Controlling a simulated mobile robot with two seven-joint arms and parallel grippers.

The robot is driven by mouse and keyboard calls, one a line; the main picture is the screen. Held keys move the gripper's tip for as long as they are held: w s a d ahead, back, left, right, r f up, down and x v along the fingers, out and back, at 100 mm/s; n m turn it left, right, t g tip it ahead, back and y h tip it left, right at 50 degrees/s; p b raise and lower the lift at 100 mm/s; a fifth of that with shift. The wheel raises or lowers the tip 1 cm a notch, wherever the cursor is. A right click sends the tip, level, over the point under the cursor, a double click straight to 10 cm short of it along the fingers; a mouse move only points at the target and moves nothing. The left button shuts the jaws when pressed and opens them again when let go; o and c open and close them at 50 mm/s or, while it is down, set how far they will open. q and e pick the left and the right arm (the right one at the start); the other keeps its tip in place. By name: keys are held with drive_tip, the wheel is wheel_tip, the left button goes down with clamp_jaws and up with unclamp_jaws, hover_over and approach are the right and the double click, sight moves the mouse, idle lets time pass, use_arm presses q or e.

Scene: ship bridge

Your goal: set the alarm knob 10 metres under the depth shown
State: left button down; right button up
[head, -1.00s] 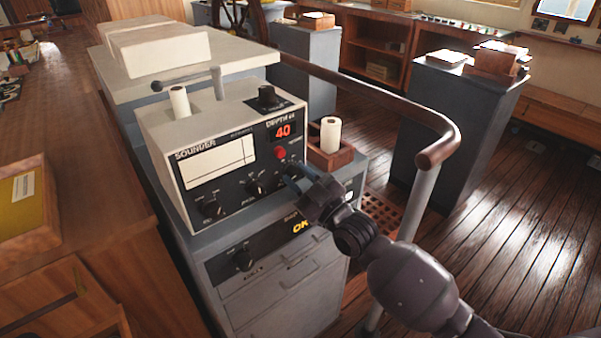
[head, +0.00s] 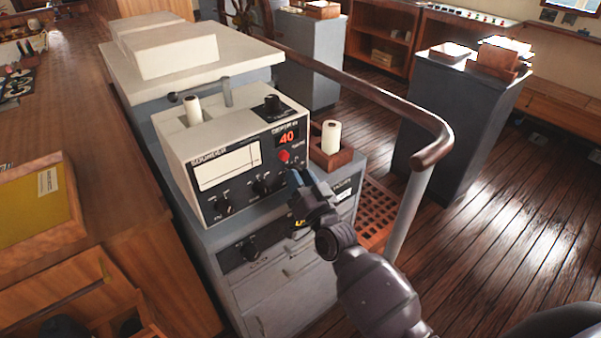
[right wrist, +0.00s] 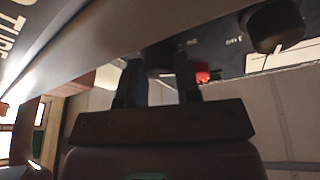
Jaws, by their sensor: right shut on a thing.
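The grey sounder (head: 228,172) stands on a cabinet, its red depth display (head: 287,137) showing 40. My right gripper (head: 296,178) is at the lower right of the sounder's front panel, under the red button (head: 284,155). It is shut on the alarm knob there, which the fingers mostly hide in the head view. In the right wrist view, the two dark fingers of the gripper (right wrist: 159,80) reach up to the panel. The knob's pointer and scale cannot be read. My left gripper is not in view.
Two more knobs, left (head: 222,205) and middle (head: 262,187), sit on the panel. A wooden box (head: 331,158) with a white roll stands right of the sounder. A wooden handrail (head: 400,110) curves behind my right arm.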

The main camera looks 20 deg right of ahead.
drive_tip(key=shift+m, duration=0.5)
drive_tip(key=shift+p, duration=0.3)
drive_tip(key=o, duration=0.9)
drive_tip(key=b+v, duration=0.1)
drive_tip(key=v, duration=0.9)
drive_tip(key=shift+s, duration=0.45)
drive_tip(key=shift+h, duration=0.3)
